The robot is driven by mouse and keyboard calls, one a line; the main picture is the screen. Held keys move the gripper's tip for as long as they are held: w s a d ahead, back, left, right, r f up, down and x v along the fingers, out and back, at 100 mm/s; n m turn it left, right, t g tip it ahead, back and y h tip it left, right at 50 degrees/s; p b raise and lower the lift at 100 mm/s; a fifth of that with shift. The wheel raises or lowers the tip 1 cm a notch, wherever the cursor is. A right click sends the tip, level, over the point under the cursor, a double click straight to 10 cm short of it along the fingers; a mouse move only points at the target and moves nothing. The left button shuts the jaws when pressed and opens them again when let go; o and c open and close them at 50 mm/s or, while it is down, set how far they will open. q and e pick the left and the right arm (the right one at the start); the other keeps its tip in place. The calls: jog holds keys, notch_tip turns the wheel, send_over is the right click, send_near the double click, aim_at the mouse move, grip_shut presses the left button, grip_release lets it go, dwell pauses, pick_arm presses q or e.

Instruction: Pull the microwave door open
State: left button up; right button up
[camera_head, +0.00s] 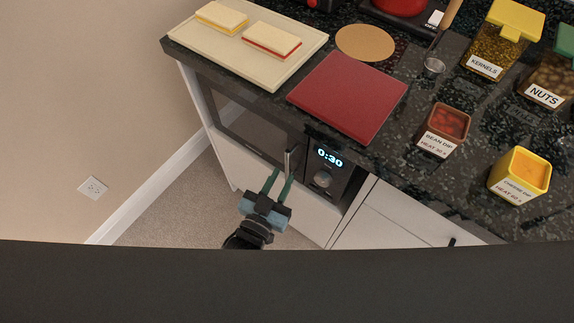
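The microwave (325,170) is set under the counter, with a lit display reading 0:30 and a round knob on its right panel. Its dark-windowed door (235,122) lies left of the panel and looks shut. A metal upright handle (287,161) is at the door's right edge. My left gripper (283,174) points up at the handle from below in the picture. Its two green fingers are apart, with the handle's lower end near or between the tips; I cannot tell whether they touch it. My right gripper is not in view.
The dark stone counter (388,160) above holds a red board (348,97), a cream tray (290,72) with sandwiches, and labelled dip containers (444,130). A white cabinet (400,220) is right of the microwave. Carpet floor (190,205) is clear at left.

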aim_at(286, 170)
pick_arm(q)
jog(key=shift+x, duration=2.1)
jog(key=shift+c, duration=0.2)
grip_shut()
jog(key=shift+a, duration=0.1)
